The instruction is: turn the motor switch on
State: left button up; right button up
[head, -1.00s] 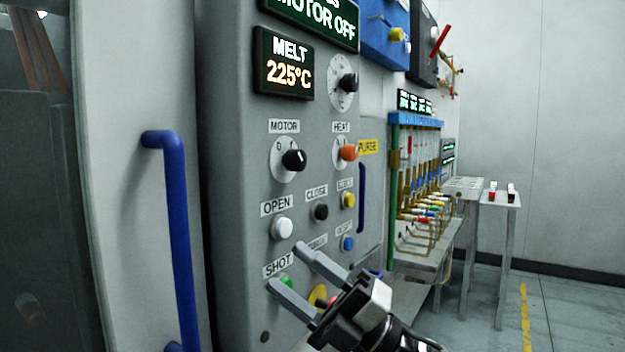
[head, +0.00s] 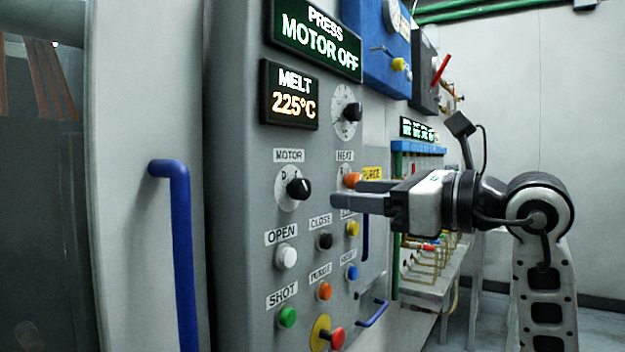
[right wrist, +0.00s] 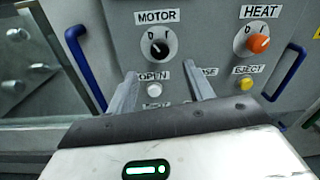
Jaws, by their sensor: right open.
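The motor switch (head: 298,188) is a black knob on a white round dial under the MOTOR label, on the grey control panel (head: 235,200). It also shows in the right wrist view (right wrist: 159,48), ahead of the fingers. The display (head: 318,38) reads PRESS MOTOR OFF. My right gripper (head: 345,194) is open and empty, to the right of the switch and apart from it, its fingers pointing left toward the panel. In the right wrist view the two fingers (right wrist: 160,82) stand below the switch, one on each side. My left gripper is not in view.
The orange HEAT knob (head: 352,180) is close behind my right fingers. Push buttons, including white OPEN (head: 286,257) and black CLOSE (head: 324,240), lie below. A blue door handle (head: 180,255) stands at left. A MELT display (head: 289,95) is above.

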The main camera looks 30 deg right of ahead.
aim_at(306, 190)
jog(key=p+x, duration=0.2)
jog(key=x, duration=0.6)
jog(key=shift+w+a, duration=0.1)
jog(key=shift+w, duration=0.05)
jog(key=c, duration=1)
